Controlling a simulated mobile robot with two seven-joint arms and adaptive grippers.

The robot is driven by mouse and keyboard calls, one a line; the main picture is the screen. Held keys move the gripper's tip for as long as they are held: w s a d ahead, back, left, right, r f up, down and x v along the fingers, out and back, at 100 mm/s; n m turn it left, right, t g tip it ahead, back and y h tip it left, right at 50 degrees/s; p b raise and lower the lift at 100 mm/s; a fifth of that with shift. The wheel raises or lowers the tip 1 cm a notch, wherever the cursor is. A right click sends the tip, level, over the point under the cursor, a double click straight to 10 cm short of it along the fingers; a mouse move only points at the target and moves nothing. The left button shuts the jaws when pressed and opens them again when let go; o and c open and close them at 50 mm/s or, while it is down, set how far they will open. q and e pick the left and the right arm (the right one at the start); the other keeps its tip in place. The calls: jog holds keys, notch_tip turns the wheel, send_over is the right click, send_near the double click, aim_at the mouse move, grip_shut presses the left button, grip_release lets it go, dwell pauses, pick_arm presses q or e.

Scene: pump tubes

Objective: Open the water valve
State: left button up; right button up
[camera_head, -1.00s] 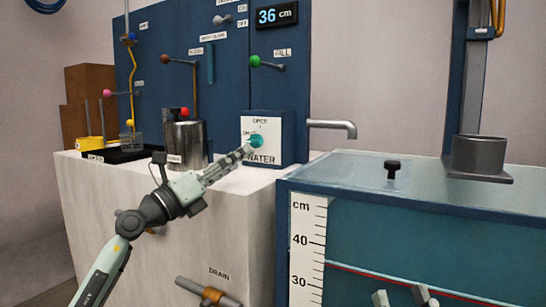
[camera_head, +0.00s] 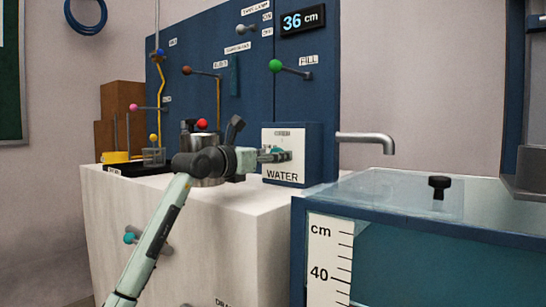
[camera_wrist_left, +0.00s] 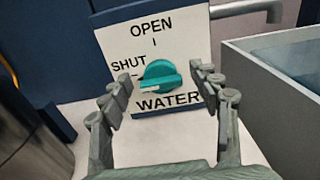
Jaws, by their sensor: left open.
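The water valve is a teal round knob (camera_wrist_left: 160,75) on a white plate (camera_wrist_left: 185,42) marked OPEN at the top and SHUT at the left. Its white pointer mark faces left, by SHUT. The plate is on the front of a blue box (camera_head: 314,155) in the head view. My left gripper (camera_wrist_left: 163,84) is open, its two fingers on either side of the knob with gaps visible. In the head view my left gripper (camera_head: 272,155) reaches the plate from the left and partly covers the knob. My right gripper is out of view.
A metal spout (camera_head: 370,138) sticks out right of the box. A glass-topped tank (camera_head: 395,212) with a black knob (camera_head: 439,186) stands at the right. A steel pot (camera_head: 206,142) stands behind my left arm.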

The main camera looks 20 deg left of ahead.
pick_arm(q)
jog(key=shift+w+d, duration=0.15)
jog(key=shift+w, duration=0.15)
jog(key=c, duration=1.2)
